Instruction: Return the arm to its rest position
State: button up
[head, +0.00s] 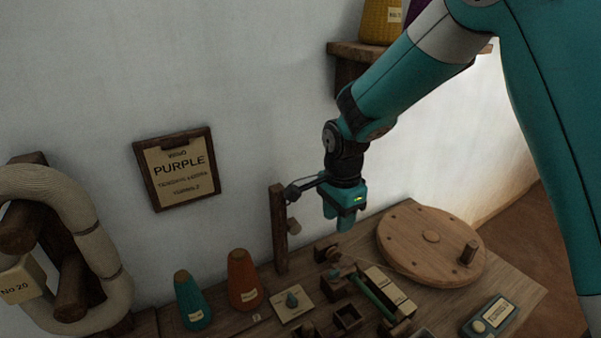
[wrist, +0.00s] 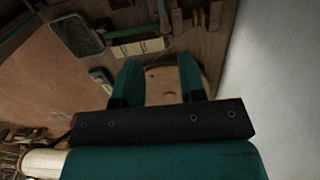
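My gripper (head: 345,222) hangs from my teal arm, above the back of the wooden bench and apart from everything on it. In the wrist view its two teal fingers (wrist: 160,82) stand apart with nothing between them. The round wooden wheel (wrist: 162,84) shows on the bench beyond the fingers. In the head view the wheel (head: 405,240) lies flat to the right of my gripper.
A wooden post (head: 279,230) stands left of my gripper. A teal cone (head: 192,300) and an orange cone (head: 244,282) stand on the bench (head: 510,280). A wall shelf (head: 345,50) holds a yellow cone (head: 380,22). A teal device (head: 490,318) lies at the front right.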

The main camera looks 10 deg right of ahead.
jog(key=s+a+r+n+y+p, duration=0.2)
jog(key=s+r+n, duration=0.7)
jog(key=s+n, duration=0.2)
jog(key=s+a+r+n+y+p, duration=0.1)
jog(key=s+a+r+n+y, duration=0.1)
jog(key=s+r+n, duration=0.7)
jog(key=s+n, duration=0.1)
jog(key=s, duration=0.3)
jog(key=shift+s+r+n+p, duration=0.3)
jog(key=shift+r+n+p, duration=0.05)
jog(key=shift+n+p, duration=0.05)
